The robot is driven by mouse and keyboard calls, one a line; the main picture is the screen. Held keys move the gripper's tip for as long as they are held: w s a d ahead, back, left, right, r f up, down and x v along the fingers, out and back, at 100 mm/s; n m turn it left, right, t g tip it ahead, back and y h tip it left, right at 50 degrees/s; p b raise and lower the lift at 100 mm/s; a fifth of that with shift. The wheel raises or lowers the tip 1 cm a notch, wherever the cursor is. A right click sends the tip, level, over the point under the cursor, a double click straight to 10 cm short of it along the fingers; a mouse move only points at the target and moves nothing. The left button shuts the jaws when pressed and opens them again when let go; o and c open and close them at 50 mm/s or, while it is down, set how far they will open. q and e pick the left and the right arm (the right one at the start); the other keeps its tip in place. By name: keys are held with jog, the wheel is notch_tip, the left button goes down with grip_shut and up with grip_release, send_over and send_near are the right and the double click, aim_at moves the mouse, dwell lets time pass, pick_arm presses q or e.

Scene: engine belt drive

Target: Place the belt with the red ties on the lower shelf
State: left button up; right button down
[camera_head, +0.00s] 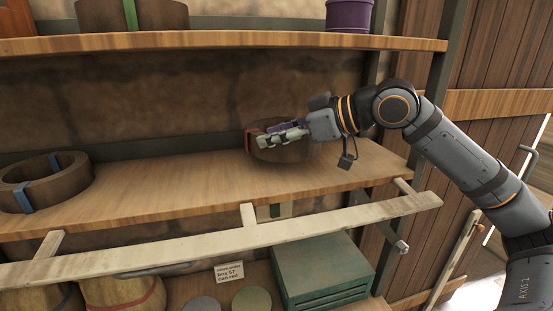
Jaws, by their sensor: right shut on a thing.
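A dark brown coiled belt (277,155) with a red tie (252,138) on its left side is at the right part of the wooden shelf (190,193) below the top shelf. My right gripper (275,138) reaches in from the right and is shut on this belt, covering part of it. Another brown belt (62,188) with blue ties lies at the left end of the same shelf. My left gripper is not in view.
The top shelf (230,42) holds a belt with a green tie (150,14) and a purple container (348,15). A pale rail (200,247) runs along the front below. A green box (320,270) and sacks (122,294) sit underneath. The middle of the shelf is clear.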

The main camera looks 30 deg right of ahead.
aim_at(276, 152)
jog(key=shift+w+d+f+b, duration=0.15)
jog(key=shift+w+f+b, duration=0.05)
jog(key=shift+f+b, duration=0.85)
jog(key=shift+w+d+f+b, duration=0.15)
jog(key=shift+f+b, duration=0.65)
jog(key=shift+f, duration=0.3)
jog(key=shift+r, duration=0.2)
jog(key=shift+a+f, duration=0.1)
jog(key=c, duration=0.9)
grip_release()
